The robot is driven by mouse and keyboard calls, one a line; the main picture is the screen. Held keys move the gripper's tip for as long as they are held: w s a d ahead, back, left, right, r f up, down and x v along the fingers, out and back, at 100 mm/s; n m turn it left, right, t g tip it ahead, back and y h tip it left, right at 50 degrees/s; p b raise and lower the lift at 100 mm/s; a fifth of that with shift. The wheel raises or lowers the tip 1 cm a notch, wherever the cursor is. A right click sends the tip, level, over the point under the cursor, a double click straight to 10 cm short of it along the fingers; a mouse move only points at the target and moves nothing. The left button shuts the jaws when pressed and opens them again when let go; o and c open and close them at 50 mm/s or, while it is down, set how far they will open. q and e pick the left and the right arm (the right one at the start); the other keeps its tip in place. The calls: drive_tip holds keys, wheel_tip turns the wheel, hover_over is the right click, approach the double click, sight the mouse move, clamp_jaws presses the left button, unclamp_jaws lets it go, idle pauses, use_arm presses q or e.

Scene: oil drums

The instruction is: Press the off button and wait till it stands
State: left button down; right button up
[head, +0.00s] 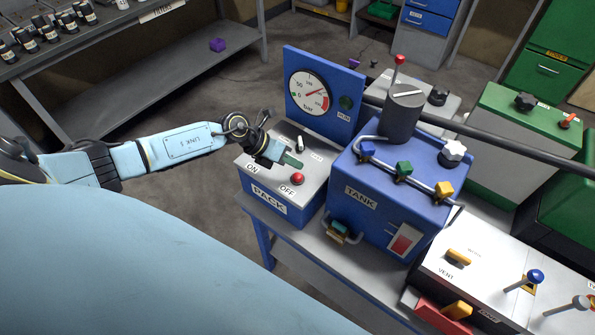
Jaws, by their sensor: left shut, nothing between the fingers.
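The red off button (298,179) sits on the grey top of the PACK box (318,180), beside the OFF label. My left gripper (291,160) is shut and empty, over the box top, with its tip just behind the red button in the picture. I see a small gap between tip and button, but cannot judge the height. The ON label shows at the left; no ON button is visible there. The gauge (309,93) on the blue panel has its red needle pointing up and right. The RUN lamp (346,102) looks dark green. My right gripper is not in view.
The blue TANK box (385,205) with coloured valve knobs stands right of the PACK box. A dark pipe (480,132) runs to the right from behind it. A VENT panel (480,262) with levers is at the lower right. Shelving with small bottles stands at the upper left.

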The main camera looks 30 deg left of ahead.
sight(293, 177)
use_arm(q)
wheel_tip(293, 177, up, 3)
drive_tip(key=p, duration=0.2)
drive_tip(key=shift+r+p, duration=0.2)
drive_tip(key=shift+p, duration=0.1)
drive_tip(key=shift+f, duration=0.1)
